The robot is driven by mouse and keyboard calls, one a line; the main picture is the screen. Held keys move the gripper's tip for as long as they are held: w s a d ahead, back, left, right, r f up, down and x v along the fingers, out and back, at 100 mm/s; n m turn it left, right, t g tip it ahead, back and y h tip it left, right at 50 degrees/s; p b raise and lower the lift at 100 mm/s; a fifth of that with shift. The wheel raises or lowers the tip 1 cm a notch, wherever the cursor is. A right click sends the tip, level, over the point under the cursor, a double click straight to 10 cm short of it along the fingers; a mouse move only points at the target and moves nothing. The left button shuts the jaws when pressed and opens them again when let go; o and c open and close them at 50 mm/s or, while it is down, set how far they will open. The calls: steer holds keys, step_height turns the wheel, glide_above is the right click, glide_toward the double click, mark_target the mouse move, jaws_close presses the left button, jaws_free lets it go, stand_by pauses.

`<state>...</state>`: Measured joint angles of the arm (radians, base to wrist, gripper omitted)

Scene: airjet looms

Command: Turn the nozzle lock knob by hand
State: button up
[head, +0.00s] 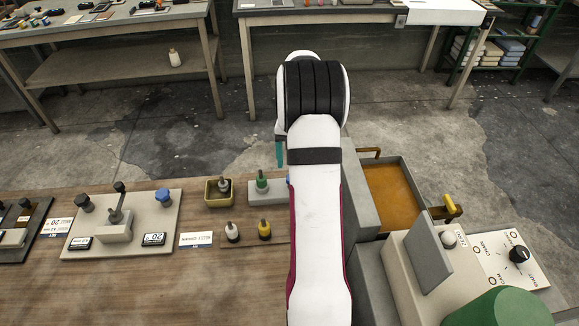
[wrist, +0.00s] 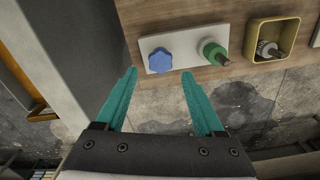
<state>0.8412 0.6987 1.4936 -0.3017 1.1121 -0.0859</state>
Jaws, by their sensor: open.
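A blue lobed knob (wrist: 160,60) sits on a light grey plate (wrist: 182,40) beside a green nozzle piece (wrist: 214,52) in the wrist view. My gripper (wrist: 159,74) is open and empty, its two teal fingers pointing toward the knob with the tips on either side of its near edge in the picture. I cannot tell the remaining distance, but no contact shows. One teal finger (head: 279,152) shows beside my wrist.
A yellow bin (wrist: 252,36) holding a nozzle stands beside the plate. White and yellow nozzles (head: 264,229) stand on the wooden bench (head: 150,285). Another blue knob (head: 163,196) is on a left panel (head: 66,238). An orange-lined tray (head: 390,196) and machine dial (head: 519,254) lie right.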

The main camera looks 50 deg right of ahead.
steer(key=shift+f, duration=2.55)
